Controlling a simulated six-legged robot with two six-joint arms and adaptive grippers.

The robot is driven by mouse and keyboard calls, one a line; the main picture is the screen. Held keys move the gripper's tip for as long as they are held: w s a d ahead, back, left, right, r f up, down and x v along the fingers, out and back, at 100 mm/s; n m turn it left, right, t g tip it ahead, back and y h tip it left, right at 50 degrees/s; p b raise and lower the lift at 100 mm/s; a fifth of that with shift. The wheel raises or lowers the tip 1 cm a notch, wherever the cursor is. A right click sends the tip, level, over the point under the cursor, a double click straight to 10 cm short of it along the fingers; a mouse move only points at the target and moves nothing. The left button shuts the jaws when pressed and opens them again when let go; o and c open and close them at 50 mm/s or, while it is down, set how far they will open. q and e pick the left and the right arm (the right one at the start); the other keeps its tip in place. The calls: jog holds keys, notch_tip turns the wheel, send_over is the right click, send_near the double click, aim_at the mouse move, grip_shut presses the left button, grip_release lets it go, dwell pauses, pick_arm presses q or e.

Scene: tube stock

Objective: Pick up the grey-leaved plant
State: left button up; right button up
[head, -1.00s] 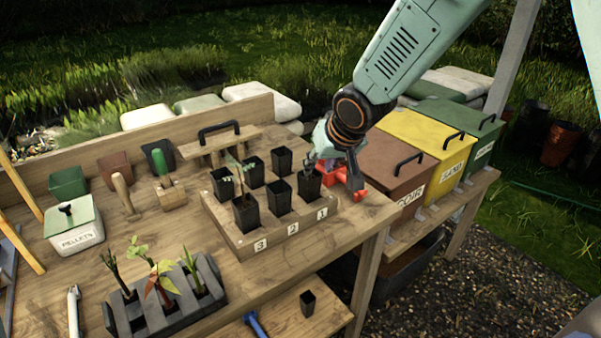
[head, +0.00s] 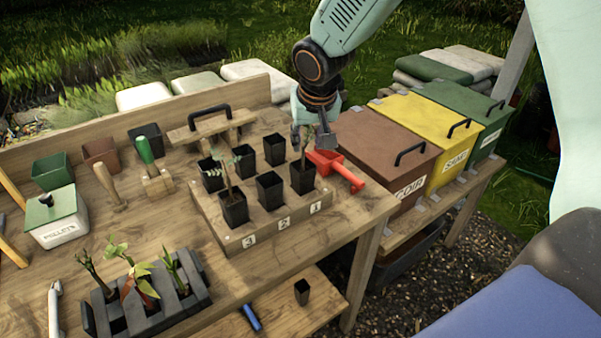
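A wooden pot block (head: 262,232) marked 3, 2, 1 stands on the bench with several black pots. The front pot by label 1 (head: 303,178) holds a thin plant (head: 304,150); its leaves are mostly hidden by my gripper, so their colour is unclear now. The front pot by label 3 (head: 233,207) holds another plant (head: 228,180) with pale grey-green leaves. My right gripper (head: 312,142) is open, pointing down over the pot by label 1, its fingers apart near that plant's stem. Contact cannot be told. My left gripper is not in view.
A red scoop (head: 335,167) lies right beside the block. A dark rack (head: 160,312) with several seedlings is at the front left. A handled wooden float (head: 213,134) lies behind the block. Brown, yellow and green bins (head: 385,150) stand at the right.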

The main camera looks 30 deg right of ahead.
aim_at(303, 150)
jog(key=x, duration=0.5)
jog(key=shift+w+p, duration=0.2)
jog(key=shift+p, duration=0.15)
jog(key=shift+w+a+f, duration=0.25)
jog(key=shift+w+f, duration=0.1)
jog(key=shift+f, duration=0.15)
jog(key=shift+s+d, duration=0.1)
jog(key=shift+d, duration=0.15)
jog(key=c, duration=0.4)
jog(key=shift+a, duration=0.2)
grip_shut()
